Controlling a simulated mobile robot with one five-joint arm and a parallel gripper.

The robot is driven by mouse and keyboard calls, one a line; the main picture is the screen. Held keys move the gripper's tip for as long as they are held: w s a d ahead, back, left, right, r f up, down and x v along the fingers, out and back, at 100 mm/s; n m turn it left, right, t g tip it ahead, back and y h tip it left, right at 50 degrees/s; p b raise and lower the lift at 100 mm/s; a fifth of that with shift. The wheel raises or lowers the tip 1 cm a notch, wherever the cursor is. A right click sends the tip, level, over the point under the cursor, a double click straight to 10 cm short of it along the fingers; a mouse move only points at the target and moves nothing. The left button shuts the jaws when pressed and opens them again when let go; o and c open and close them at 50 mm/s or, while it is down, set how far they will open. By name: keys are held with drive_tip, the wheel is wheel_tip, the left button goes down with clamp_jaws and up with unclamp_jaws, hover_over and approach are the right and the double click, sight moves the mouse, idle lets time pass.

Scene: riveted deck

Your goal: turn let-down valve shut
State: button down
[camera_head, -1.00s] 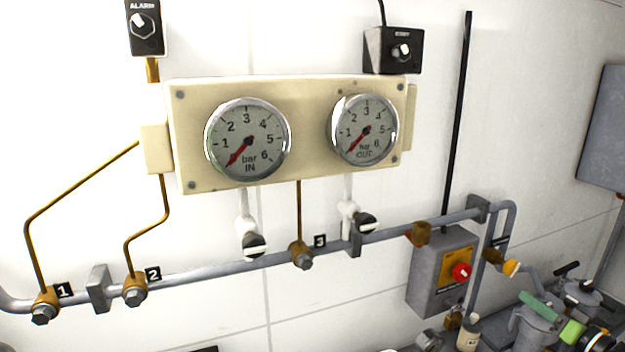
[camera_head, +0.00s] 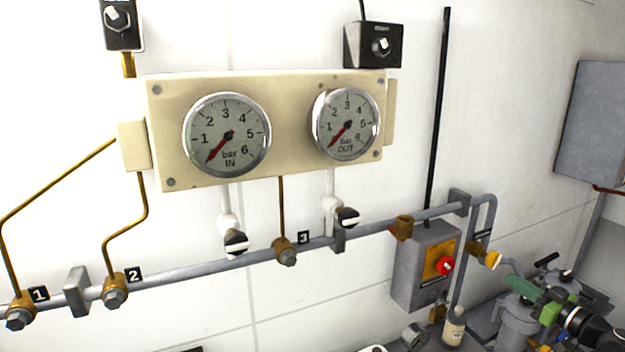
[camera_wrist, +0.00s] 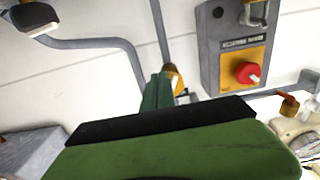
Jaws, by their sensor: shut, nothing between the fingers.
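A small valve with a yellow end (camera_head: 490,259) sits on the bent pipe at the right, below a dark label plate (camera_head: 482,236) that I cannot read. I cannot confirm from a label that it is the let-down valve. My gripper (camera_head: 509,281) shows in the head view just below and right of that yellow end. In the wrist view my green gripper (camera_wrist: 158,90) is shut and empty, its tip overlapping the yellow end (camera_wrist: 174,79), which is partly hidden behind it. I cannot tell whether they touch.
A grey box with a red knob (camera_head: 446,265) stands left of the valve; it also shows in the wrist view (camera_wrist: 247,73). Two gauges (camera_head: 227,136) with needles low hang on a cream panel (camera_head: 275,90). Grey fittings (camera_head: 515,318) crowd below my gripper. A grey cabinet (camera_head: 590,125) hangs at right.

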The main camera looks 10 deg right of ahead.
drive_tip(key=x, duration=0.3)
drive_tip(key=shift+w, duration=0.25)
